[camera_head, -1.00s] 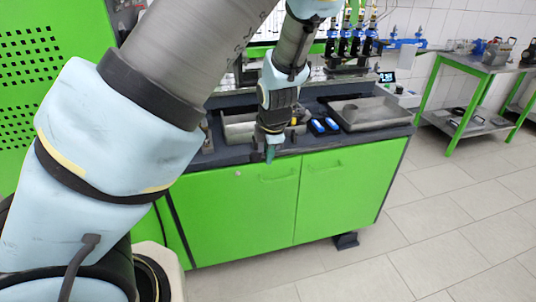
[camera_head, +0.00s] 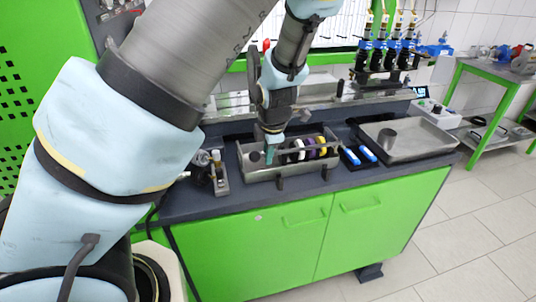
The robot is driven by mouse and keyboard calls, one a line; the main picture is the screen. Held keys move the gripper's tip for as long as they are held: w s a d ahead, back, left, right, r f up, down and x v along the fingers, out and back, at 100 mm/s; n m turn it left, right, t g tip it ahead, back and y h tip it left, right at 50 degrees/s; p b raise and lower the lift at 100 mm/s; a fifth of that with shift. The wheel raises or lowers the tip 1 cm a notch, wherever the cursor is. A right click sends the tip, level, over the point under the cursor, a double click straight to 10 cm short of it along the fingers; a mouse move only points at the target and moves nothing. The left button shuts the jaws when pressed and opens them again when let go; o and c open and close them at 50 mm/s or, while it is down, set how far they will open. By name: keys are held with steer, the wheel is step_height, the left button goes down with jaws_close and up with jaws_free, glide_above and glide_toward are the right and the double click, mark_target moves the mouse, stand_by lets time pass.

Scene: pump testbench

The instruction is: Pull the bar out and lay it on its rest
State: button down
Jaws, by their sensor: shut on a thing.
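The bar (camera_head: 312,148) appears as a thin grey line running across a shallow metal tray (camera_head: 246,166) on the bench. Several discs, among them white, purple and yellow ones (camera_head: 322,150), stand in the tray along the bar. My gripper (camera_head: 270,153) points down at the left part of the tray, its teal fingertips shut at the bar's left end. The exact grip is too small to see clearly.
Blue-and-white items (camera_head: 358,156) lie right of the tray. A small fixture (camera_head: 212,172) stands at left. The dark front strip of the bench top is mostly clear.

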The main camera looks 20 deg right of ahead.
steer(key=shift+f+b, duration=2.85)
steer(key=shift+b, duration=0.2)
steer(key=shift+f+b, duration=0.65)
steer(key=shift+f, duration=0.25)
steer(key=shift+f, duration=0.95)
steer(key=c, duration=0.8)
jaws_free()
steer(key=shift+s, duration=0.1)
